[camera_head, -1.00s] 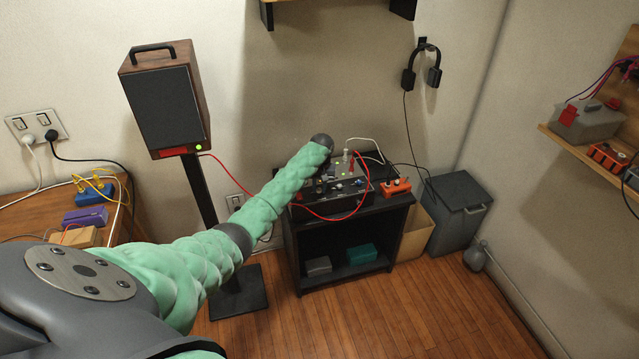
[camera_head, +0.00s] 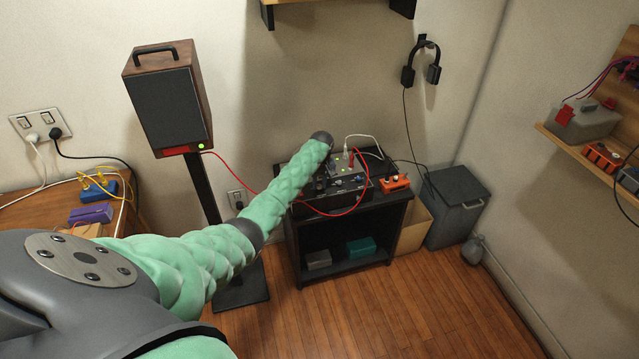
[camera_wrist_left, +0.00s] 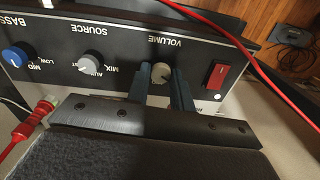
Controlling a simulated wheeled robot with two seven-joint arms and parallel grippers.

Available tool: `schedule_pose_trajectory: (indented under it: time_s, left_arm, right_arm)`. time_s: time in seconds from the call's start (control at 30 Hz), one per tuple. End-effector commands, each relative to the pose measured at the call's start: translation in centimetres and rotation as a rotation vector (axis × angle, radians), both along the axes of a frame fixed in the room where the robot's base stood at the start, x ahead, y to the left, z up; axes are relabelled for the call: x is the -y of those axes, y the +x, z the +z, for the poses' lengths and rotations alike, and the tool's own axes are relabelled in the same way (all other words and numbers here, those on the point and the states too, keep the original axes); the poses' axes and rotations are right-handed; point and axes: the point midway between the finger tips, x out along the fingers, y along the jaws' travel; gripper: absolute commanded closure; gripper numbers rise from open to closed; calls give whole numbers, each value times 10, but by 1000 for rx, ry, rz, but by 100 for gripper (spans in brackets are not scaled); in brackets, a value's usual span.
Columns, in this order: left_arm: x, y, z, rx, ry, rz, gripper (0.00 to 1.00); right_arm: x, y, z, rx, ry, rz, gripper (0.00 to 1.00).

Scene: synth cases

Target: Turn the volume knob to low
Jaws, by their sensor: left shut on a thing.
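The volume knob (camera_wrist_left: 161,71) is a small pale round knob under the upside-down word VOLUME in the left wrist view. It sits on the dark front panel of an amplifier (camera_wrist_left: 120,45), which stands on a black cabinet in the head view (camera_head: 350,187). My left gripper (camera_wrist_left: 160,78) has its two dark blue fingers on either side of the knob and is shut on it. The knob's pointer cannot be made out. In the head view my green left arm hides the gripper and part of the amplifier. My right gripper is in neither view.
A red switch (camera_wrist_left: 218,74), a grey source knob (camera_wrist_left: 91,62) and a blue knob (camera_wrist_left: 15,57) sit on the same panel. A red cable (camera_wrist_left: 250,50) crosses near the gripper. An orange box (camera_head: 394,183) stands beside the amplifier. A speaker (camera_head: 165,105) stands left.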

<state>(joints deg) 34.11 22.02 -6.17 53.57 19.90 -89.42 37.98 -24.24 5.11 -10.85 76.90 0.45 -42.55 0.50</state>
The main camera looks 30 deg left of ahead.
Motion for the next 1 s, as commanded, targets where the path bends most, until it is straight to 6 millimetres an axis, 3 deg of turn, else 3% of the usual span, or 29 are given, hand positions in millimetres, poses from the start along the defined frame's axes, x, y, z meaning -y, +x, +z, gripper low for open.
schedule_pose_trajectory:
  time_s: [0.17, 0.2, 0.3, 0.67, 0.77, 1.0]
  left_arm:
    - [-1, 1, 2, 4, 1, 0, 100]
    - [-1, 1, 2, 4, 1, 0, 75]
    - [-1, 1, 2, 3, 0, 0, 56]
    - [0, 1, 4, 1, 0, -1, 56]
    - [0, 1, 13, 3, 0, -1, 56]
    - [1, 3, 49, 3, 1, -1, 56]
  right_arm:
    - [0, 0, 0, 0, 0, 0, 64]
    - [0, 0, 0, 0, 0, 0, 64]
    - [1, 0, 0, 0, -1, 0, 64]
    - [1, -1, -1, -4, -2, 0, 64]
    - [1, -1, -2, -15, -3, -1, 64]
    - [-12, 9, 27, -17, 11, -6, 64]
